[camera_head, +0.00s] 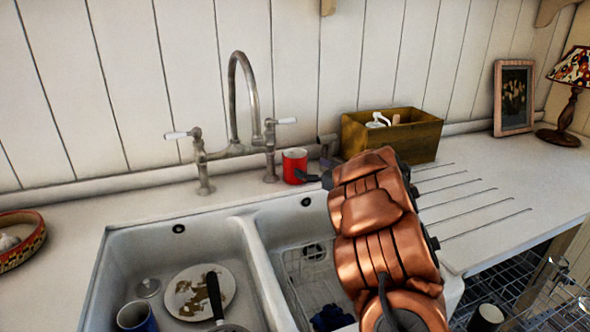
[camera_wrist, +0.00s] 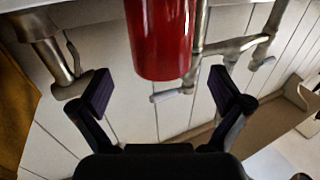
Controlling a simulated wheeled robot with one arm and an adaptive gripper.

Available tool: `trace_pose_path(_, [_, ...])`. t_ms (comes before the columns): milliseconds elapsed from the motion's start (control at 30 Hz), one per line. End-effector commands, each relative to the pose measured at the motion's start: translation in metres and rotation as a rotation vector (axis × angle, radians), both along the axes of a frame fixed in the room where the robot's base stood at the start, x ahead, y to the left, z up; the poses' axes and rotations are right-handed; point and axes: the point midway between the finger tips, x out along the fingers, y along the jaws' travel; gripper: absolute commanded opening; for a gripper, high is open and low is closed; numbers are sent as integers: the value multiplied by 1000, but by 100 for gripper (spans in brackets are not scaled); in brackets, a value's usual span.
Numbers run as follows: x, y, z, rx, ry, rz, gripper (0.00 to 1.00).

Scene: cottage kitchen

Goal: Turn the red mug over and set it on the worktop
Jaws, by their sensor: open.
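The red mug (camera_head: 294,168) stands on the worktop (camera_head: 80,222) behind the sink, just right of the tap. A pale oval shows at its top in the head view, but I cannot tell surely whether this is its open mouth. The wrist view shows the mug (camera_wrist: 160,38) as a smooth red cylinder, cut off by the top edge. No handle shows. My gripper (camera_head: 308,177) is close to the mug on its right side. In the wrist view my gripper (camera_wrist: 165,92) is open and empty, its fingers spread wider than the mug, which appears centred between them.
The tap (camera_head: 235,145) and its levers stand close left of the mug. A wooden box (camera_head: 400,138) is to its right. The double sink (camera_head: 250,240) lies in front, holding a plate and a blue mug. The ribbed worktop at right is mostly clear, before a picture frame (camera_head: 514,98) and lamp.

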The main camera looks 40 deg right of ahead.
Motion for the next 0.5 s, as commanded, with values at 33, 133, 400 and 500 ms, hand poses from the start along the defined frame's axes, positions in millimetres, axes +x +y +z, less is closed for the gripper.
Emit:
trace_pose_path(33, [5,2,0,1,-1,4,100])
trace_pose_path(133, [15,4,0,3,-2,4,100])
trace_pose_path(400, [34,6,0,1,0,1,100])
trace_pose_path(500, [48,10,1,-2,-1,5,100])
